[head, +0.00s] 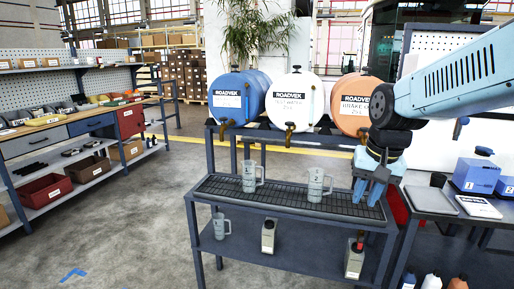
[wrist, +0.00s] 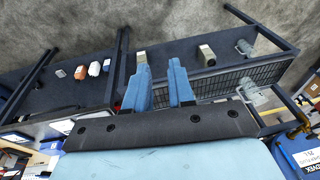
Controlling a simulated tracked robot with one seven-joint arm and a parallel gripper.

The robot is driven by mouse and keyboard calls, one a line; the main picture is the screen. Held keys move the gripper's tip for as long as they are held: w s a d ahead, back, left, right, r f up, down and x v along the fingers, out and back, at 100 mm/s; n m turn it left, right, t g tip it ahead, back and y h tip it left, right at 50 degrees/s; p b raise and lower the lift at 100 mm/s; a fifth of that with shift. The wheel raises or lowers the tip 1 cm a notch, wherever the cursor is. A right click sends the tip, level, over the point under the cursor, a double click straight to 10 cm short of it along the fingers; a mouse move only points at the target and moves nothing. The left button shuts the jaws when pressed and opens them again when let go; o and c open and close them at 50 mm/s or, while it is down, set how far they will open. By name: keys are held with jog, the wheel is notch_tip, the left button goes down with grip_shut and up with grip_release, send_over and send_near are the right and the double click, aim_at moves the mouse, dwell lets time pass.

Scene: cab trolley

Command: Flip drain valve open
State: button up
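Three drums lie on a rack: a blue drum (head: 234,97), a white drum (head: 293,96) and an orange drum (head: 353,98). Brass drain valves hang at their fronts: the blue drum's (head: 224,130), the white drum's (head: 289,134) and the orange drum's (head: 363,134). The handle positions are too small to tell. My gripper (head: 369,192) points down in front of the orange drum, just right of and below its valve. In the wrist view its two blue fingers (wrist: 163,80) stand apart with nothing between them. The wrist view shows one brass valve (wrist: 298,130) by the blue drum (wrist: 303,153).
Two clear jugs (head: 249,177) (head: 316,186) stand on the trolley's black grate (head: 282,197); another (head: 221,227) and two containers (head: 268,236) (head: 354,258) are on the lower shelf. A side table (head: 430,200) with blue boxes (head: 473,175) stands right.

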jog(key=s+r+n+t, duration=0.3)
jog(key=s+r, duration=0.1)
jog(key=s, duration=0.4)
jog(key=shift+a+h, duration=0.3)
